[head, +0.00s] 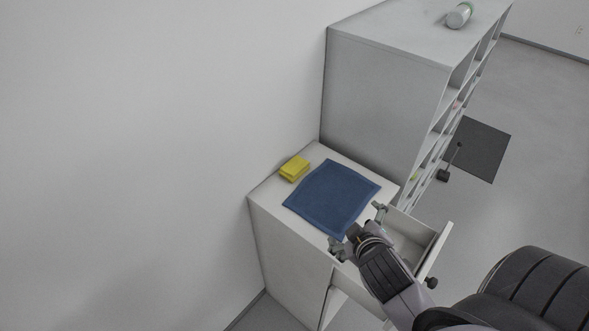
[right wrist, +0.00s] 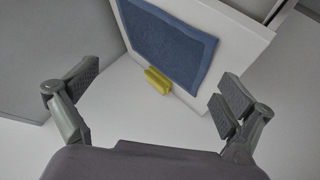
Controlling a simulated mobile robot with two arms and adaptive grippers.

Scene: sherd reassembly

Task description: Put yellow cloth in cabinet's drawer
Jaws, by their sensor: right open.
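The yellow item (head: 294,168), a small block-like piece that may be the folded yellow cloth, lies on the white cabinet top (head: 318,153) at the back left. It also shows in the right wrist view (right wrist: 157,81). A blue cloth (head: 332,197) lies flat beside it. The cabinet's drawer (head: 410,236) is pulled out at the front right; the visible part of its inside looks empty. My right gripper (head: 358,226) is open and empty near the front edge of the cabinet top, by the blue cloth and the drawer. My left gripper is not in view.
A tall grey shelf unit (head: 378,98) stands directly behind the cabinet, with a white-and-green bottle (head: 459,15) lying on top. A white wall closes off the left. A dark mat (head: 480,150) lies on the floor at the right, where the floor is mostly open.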

